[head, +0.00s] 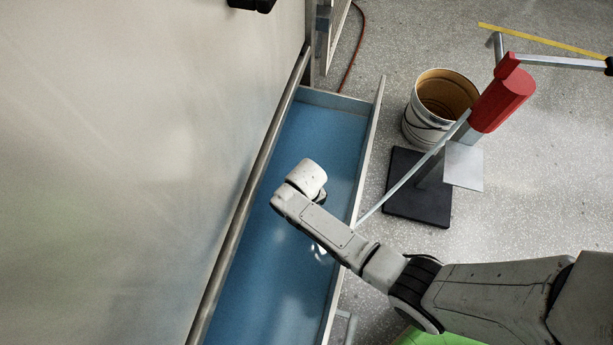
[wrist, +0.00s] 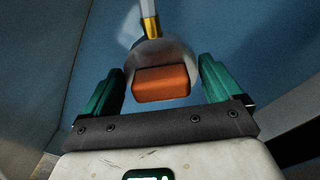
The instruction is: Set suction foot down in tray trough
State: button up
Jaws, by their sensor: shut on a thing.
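The tray trough (head: 290,150) is a long blue-floored channel with pale walls, beside a large metal panel. My arm reaches over it from the right, with its wrist above the blue floor. In the wrist view, the green fingers of my gripper (wrist: 161,80) are shut on the suction foot, around its orange block. The suction foot (wrist: 177,53) shows as a grey rounded body with a brass collar and pale tube on its far side. Blue floor (wrist: 90,45) lies behind it; I cannot tell whether the foot touches it. In the head view my arm hides the foot.
A pale rod or tube (head: 405,182) slants from a red-topped stand (head: 503,98) towards the trough's right wall. A bucket (head: 440,105) and a black base plate (head: 418,205) stand on the speckled floor to the right. The trough's far end is clear.

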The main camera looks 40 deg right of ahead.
jog(key=shift+f+b, duration=0.35)
jog(key=shift+f, duration=0.25)
jog(key=shift+f, duration=0.15)
jog(key=shift+f+b, duration=1)
jog(key=shift+f, duration=0.4)
jog(key=shift+f+b, duration=1.1)
jog(key=shift+f, duration=0.4)
jog(key=shift+f, duration=0.15)
jog(key=shift+f+b, duration=1.1)
jog(key=shift+f, duration=0.25)
jog(key=shift+f, duration=0.15)
jog(key=o, duration=1.3)
